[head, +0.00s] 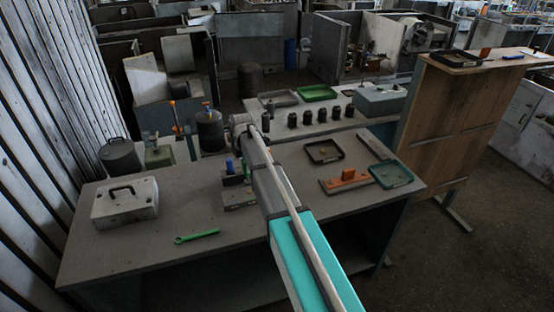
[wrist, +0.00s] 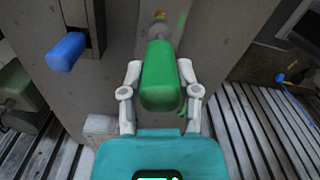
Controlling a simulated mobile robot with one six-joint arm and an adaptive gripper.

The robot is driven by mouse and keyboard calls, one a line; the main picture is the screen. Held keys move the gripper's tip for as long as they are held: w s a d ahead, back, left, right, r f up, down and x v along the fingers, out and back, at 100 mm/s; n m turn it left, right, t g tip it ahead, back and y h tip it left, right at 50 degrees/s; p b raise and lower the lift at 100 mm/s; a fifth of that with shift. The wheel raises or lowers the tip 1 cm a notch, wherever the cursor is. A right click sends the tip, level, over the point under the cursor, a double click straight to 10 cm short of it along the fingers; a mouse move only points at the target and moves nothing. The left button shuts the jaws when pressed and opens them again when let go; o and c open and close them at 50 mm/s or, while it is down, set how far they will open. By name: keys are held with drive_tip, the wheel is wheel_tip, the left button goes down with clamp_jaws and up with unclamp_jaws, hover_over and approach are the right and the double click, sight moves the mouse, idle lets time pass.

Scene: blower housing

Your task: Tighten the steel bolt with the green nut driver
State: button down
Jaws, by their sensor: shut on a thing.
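The green nut driver (wrist: 160,78) is between the two pale fingers of my gripper (wrist: 161,84) in the wrist view. My gripper is shut on its thick green handle. The driver's shank points away from me, toward the grey housing face (wrist: 115,85). Its far tip is small and dim near the top of the view, with a yellowish and green patch beside it. I cannot make out the steel bolt there or tell whether the driver touches it. In the head view my arm hides the gripper and driver.
A blue handle (wrist: 66,52) sticks out of a square opening left of the driver. The bench front is mostly clear.

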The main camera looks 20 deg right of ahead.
drive_tip(key=shift+f+b, duration=0.8)
drive_tip(key=shift+f, duration=0.5)
drive_tip(key=shift+r, duration=0.1)
